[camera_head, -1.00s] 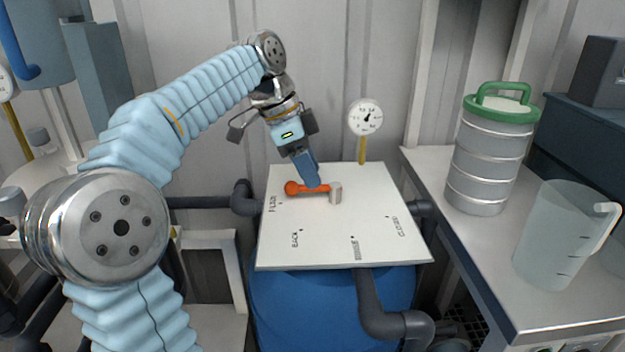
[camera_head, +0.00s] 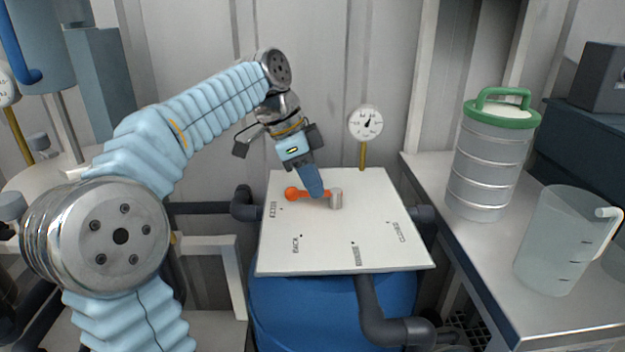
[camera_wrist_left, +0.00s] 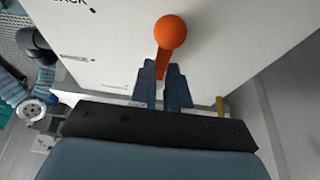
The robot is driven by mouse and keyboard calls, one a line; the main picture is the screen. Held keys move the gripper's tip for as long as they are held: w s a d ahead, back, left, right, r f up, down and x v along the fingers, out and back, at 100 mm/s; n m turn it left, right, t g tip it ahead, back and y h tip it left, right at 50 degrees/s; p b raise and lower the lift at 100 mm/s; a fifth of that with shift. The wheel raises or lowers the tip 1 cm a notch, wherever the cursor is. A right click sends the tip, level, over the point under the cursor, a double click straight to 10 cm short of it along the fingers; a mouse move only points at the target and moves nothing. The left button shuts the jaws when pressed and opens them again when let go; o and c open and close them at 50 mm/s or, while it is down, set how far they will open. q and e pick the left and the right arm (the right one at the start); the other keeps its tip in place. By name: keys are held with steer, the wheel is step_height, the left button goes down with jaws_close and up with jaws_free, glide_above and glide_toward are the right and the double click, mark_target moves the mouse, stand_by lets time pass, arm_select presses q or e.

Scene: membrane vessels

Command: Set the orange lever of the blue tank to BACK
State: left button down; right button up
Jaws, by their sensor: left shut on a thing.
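The orange lever (camera_head: 308,195) lies across the white plate (camera_head: 330,240) on top of the blue tank (camera_head: 300,310). Its round orange knob (camera_head: 292,193) points left and its other end meets a grey hub (camera_head: 336,198). The lever points a little above the mark of the leftmost label, away from the BACK label (camera_head: 296,243). My left gripper (camera_head: 315,192) reaches down from behind and is shut on the lever between knob and hub. In the left wrist view the knob (camera_wrist_left: 171,32) sticks out beyond the blue fingers (camera_wrist_left: 164,82). My right gripper is out of view.
A gauge (camera_head: 366,124) stands behind the plate on a yellow stem. Dark pipes run beside and below the plate. On the right bench are a grey canister with a green lid (camera_head: 490,160) and a clear jug (camera_head: 563,240). The plate's front half is clear.

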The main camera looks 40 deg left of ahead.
arm_select(q)
steer(key=shift+s+d+n, duration=0.1)
steer(key=shift+n, duration=0.2)
steer(key=shift+s+d+n+y+b, duration=0.15)
steer(key=shift+n+y+b, duration=0.15)
steer(key=shift+n, duration=0.3)
steer(key=shift+s+d+n+t+y, duration=0.15)
steer(key=shift+d+n+t+y, duration=0.1)
steer(key=shift+n, duration=0.35)
steer(key=shift+s+d+n+t+y, duration=0.15)
steer(key=shift+n+t, duration=0.1)
steer(key=shift+n, duration=0.35)
steer(key=n, duration=0.1)
steer(key=d+n+y, duration=0.1)
steer(key=n, duration=0.1)
steer(key=shift+s, duration=0.2)
steer(key=shift+d+n+t+y, duration=0.15)
steer(key=shift+d+n+y, duration=0.1)
steer(key=shift+n, duration=0.4)
steer(key=shift+d+n+t+y, duration=0.15)
steer(key=shift+d+n+y, duration=0.1)
steer(key=shift+n, duration=0.4)
steer(key=c, duration=1.1)
jaws_free()
